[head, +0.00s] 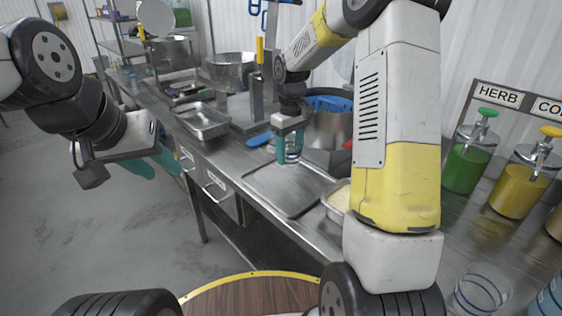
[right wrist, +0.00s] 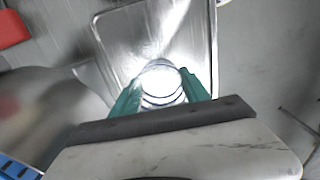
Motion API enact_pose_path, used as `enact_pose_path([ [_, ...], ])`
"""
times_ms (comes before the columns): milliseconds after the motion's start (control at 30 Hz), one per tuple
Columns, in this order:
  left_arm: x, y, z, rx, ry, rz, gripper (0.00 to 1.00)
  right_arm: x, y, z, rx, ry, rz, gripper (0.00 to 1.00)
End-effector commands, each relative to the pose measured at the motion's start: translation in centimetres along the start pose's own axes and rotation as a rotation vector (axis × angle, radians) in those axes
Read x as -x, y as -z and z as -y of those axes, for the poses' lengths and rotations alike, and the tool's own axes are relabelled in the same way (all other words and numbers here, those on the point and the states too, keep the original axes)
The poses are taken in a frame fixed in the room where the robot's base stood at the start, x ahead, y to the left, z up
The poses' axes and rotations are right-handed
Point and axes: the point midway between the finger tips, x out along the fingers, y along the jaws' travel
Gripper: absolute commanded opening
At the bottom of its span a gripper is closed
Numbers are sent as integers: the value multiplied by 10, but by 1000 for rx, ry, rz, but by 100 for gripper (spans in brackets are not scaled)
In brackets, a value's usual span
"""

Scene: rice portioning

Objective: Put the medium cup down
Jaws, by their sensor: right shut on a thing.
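The medium cup (head: 291,150), clear with dark rings, is held in my right gripper (head: 287,153), whose teal fingers close on its two sides. In the right wrist view the cup (right wrist: 161,88) shows between the teal fingers (right wrist: 165,95). It is over the back part of a flat metal tray (head: 284,191) on the counter; I cannot tell whether its base touches the tray. My left gripper (head: 143,168) hangs at the left, away from the cup, with teal fingers partly seen from the side; their gap is unclear.
A pan of rice (head: 338,199) stands right of the tray. A large pot (head: 328,127) with a blue item is behind the cup. A shallow metal pan (head: 203,121) lies further left. Sauce dispensers (head: 467,158) and another clear cup (head: 481,290) are at the right. The tray's front is clear.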

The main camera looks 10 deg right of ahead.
Motion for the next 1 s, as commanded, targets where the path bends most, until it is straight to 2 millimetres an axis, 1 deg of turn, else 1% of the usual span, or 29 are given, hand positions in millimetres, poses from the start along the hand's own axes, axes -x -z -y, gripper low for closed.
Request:
enact_pose_path([
  [33,0,0,0,0,0,0,36,-10,0,0,0,1,2,15],
  [100,0,0,0,0,0,0,36,-20,0,0,0,1,2,15],
  [333,0,0,0,0,0,0,36,-39,0,0,0,0,1,15],
  [500,0,0,0,0,0,1,36,-63,0,0,0,1,2,15],
  [567,0,0,0,0,0,1,36,-67,0,0,0,0,0,15],
  [767,0,0,0,0,0,1,36,-66,0,0,0,-1,-2,15],
  [900,0,0,0,0,0,1,36,-70,0,0,0,-1,-1,15],
  [933,0,0,0,0,0,1,36,-69,0,0,0,-1,-2,60],
  [1000,0,0,0,0,0,1,36,-69,0,0,0,-1,-2,74],
])
